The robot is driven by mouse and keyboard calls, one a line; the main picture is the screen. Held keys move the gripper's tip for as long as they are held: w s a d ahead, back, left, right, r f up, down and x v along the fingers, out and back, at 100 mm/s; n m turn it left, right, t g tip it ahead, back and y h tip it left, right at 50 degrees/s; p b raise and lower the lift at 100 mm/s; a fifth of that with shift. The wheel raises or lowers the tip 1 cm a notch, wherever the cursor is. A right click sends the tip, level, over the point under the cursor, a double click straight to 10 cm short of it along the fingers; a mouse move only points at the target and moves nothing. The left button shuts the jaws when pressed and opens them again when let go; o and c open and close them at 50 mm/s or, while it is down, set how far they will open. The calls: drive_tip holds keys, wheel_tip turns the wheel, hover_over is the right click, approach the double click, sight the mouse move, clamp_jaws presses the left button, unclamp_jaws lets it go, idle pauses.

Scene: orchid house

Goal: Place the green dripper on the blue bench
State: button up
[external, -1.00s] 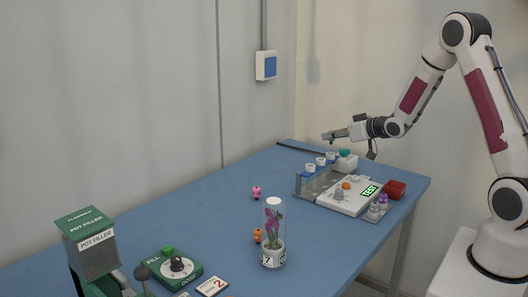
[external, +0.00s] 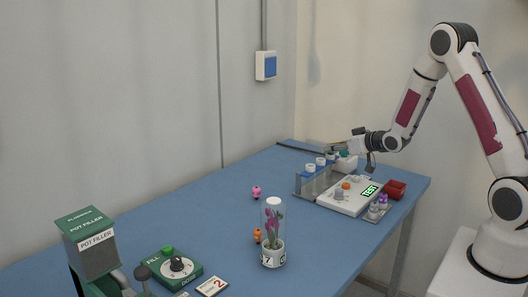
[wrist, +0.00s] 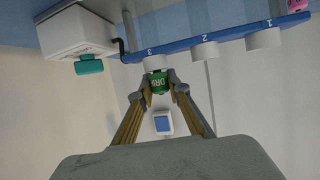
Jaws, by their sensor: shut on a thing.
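The green dripper (wrist: 158,83), with white lettering partly visible, sits between the fingertips of my gripper (wrist: 160,90) in the wrist view. My gripper is shut on it. In the external view my gripper (external: 331,147) is low over the far end of the blue bench (external: 210,228), at the back of the rack. The dripper is too small to make out clearly there. In the wrist view it appears close to the white cup marked 3 (wrist: 154,62); I cannot tell whether they touch.
A rack (external: 308,184) with white cups and a white tester (external: 350,198) stand below my gripper. A white box with a teal knob (wrist: 89,67) is beside the rack. A red box (external: 395,190) is at right. A glass-covered orchid (external: 273,235) stands nearer; the mid-left bench is clear.

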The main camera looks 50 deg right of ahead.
drive_tip(key=shift+f, duration=0.2)
drive_tip(key=o, duration=0.8)
drive_tip(key=shift+s, duration=0.1)
drive_tip(key=d+v, duration=0.1)
drive_tip(key=v, duration=0.6)
drive_tip(key=shift+s+a, duration=0.15)
drive_tip(key=shift+s, duration=0.15)
drive_tip(key=shift+r, duration=0.15)
